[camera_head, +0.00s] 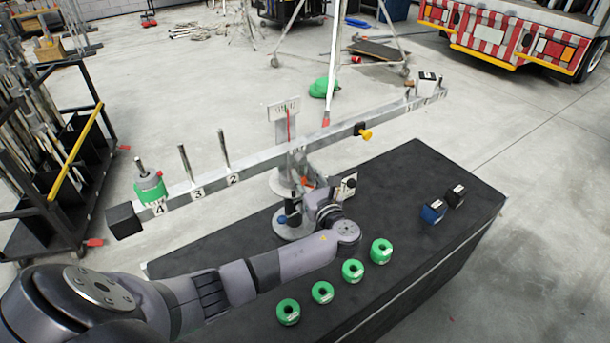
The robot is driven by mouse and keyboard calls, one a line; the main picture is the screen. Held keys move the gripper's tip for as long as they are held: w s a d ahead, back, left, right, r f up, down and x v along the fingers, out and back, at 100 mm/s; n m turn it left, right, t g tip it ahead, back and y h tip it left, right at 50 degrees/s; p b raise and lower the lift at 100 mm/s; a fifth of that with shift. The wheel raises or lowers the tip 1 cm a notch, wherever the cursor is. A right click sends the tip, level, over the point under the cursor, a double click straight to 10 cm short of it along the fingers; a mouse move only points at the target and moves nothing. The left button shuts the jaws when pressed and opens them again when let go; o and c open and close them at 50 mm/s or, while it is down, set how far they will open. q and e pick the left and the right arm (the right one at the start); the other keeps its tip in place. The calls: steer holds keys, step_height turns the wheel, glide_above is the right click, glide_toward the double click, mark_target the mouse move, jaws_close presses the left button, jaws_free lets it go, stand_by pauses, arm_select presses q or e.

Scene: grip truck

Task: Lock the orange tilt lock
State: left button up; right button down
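A grey balance beam (265,155) with numbered pegs rests across a central stand (287,130) and slopes up to the right. A small orange part (307,181), probably the tilt lock, shows at the stand below the beam and is partly hidden. My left arm reaches in from the lower left. Its gripper (312,190) is close to the orange part, low at the stand. The fingers are small and partly hidden, so I cannot tell whether they touch it or are open. My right gripper is out of view.
The stand is on a black table (400,190). A green weight (150,190) sits on peg 4. A yellow-orange knob (365,134) is on the beam.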

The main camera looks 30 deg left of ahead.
arm_select(q)
jaws_close()
stand_by(0.6)
